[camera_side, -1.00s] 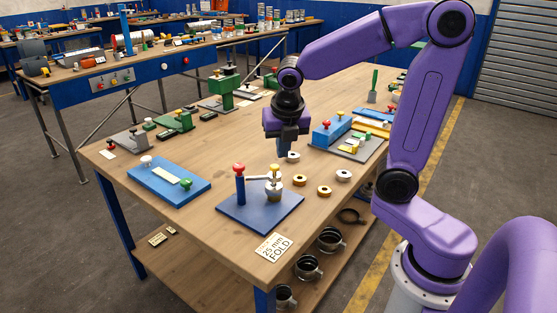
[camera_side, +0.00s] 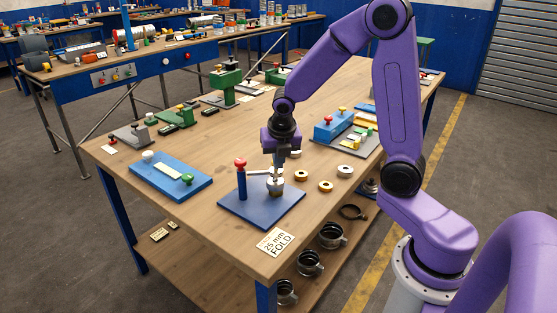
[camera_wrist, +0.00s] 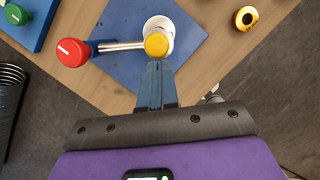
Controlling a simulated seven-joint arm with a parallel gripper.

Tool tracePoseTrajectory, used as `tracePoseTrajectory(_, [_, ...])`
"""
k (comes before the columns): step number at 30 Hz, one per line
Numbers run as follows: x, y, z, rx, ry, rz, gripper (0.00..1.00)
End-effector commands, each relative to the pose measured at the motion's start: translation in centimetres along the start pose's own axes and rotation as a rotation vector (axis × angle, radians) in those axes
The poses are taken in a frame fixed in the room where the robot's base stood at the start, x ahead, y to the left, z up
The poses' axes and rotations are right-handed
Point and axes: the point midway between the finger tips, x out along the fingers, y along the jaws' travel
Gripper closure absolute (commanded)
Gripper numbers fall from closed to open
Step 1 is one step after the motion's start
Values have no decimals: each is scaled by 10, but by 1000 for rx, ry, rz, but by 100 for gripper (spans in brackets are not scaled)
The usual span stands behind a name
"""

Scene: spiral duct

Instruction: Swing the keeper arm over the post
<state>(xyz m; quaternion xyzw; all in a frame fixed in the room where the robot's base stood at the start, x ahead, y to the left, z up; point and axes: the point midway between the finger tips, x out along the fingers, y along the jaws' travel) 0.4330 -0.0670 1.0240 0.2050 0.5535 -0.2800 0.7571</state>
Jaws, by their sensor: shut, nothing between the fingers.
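A flat blue plate (camera_side: 258,212) sits near the table's front corner. On it stands a blue post (camera_side: 242,185) with a red knob (camera_wrist: 71,52). A thin silver arm (camera_wrist: 122,46) runs from beside the red knob to a yellow knob (camera_wrist: 156,45) at a pale, round metal piece (camera_wrist: 158,27). I cannot tell which upright the arm pivots on. My gripper (camera_wrist: 160,64) is shut and empty, pointing down, with its tips right beside the yellow knob. In the side view my gripper (camera_side: 277,170) hides most of that knob; contact cannot be told.
Loose rings (camera_side: 326,186) lie right of the plate. A blue fixture (camera_side: 170,178) with white and green knobs is to the left. Another blue block (camera_side: 330,127) stands behind right. A "25 mm FOLD" card (camera_side: 276,242) lies at the front edge.

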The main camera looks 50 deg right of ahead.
Motion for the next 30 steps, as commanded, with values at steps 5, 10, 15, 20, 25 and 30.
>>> tracePoseTrajectory(5, [0, 0, 0, 0, 0, 0, 100])
tracePoseTrajectory(10, [2, -1, 4, 3, 0, -1, 100])
tracePoseTrajectory(15, [7, -4, 17, 1, 1, -2, 100])
tracePoseTrajectory(20, [7, -4, 16, 0, 2, -2, 100])
tracePoseTrajectory(25, [7, -4, 14, -1, 3, -3, 100])
tracePoseTrajectory(30, [-1, -5, 2, -2, 1, 0, 100])
